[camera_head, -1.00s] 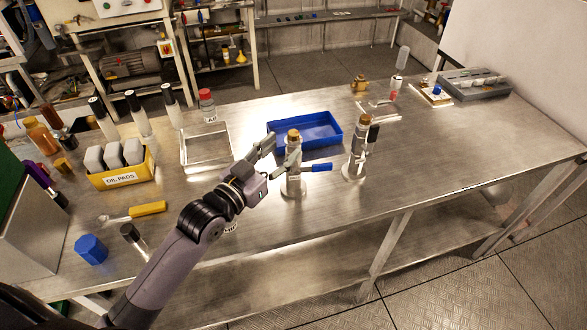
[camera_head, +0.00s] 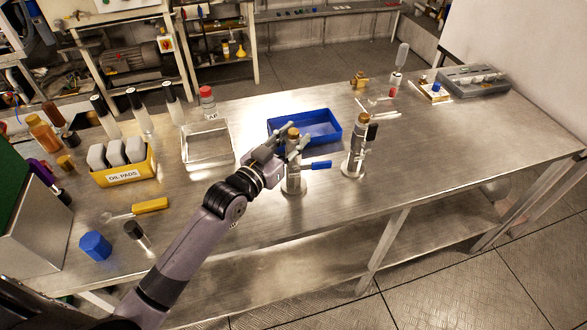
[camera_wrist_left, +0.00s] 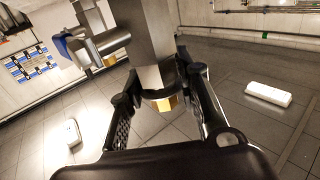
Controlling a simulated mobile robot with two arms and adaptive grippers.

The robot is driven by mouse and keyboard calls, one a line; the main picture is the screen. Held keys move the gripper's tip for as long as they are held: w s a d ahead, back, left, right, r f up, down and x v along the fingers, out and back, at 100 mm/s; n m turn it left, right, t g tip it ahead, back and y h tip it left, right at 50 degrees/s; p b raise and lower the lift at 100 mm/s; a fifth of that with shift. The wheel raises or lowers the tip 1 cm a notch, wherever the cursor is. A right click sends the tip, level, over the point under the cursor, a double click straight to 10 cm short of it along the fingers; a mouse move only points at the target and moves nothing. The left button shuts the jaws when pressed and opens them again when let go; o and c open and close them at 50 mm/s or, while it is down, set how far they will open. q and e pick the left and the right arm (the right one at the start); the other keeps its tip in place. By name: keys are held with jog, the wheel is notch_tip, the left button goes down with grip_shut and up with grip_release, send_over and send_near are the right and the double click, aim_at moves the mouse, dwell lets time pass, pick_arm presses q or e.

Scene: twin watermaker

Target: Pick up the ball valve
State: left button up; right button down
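The ball valve (camera_head: 293,150) stands upright on a round base on the steel bench, with a brass top and a blue lever (camera_head: 320,164) pointing right. My left gripper (camera_head: 293,146) is at its upper part, with the fingers on either side of it. In the left wrist view the grey valve body (camera_wrist_left: 150,45), with a brass end, lies between the two open fingers (camera_wrist_left: 160,90). Whether a finger touches it is unclear. My right gripper is not in view.
A similar valve with a black handle (camera_head: 357,150) stands close by on the right. A blue tray (camera_head: 325,140) lies just behind, and a clear tray (camera_head: 208,160) is to the left.

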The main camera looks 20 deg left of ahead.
pick_arm(q)
grip_shut()
dwell(0.6)
jog(key=shift+r, duration=0.2)
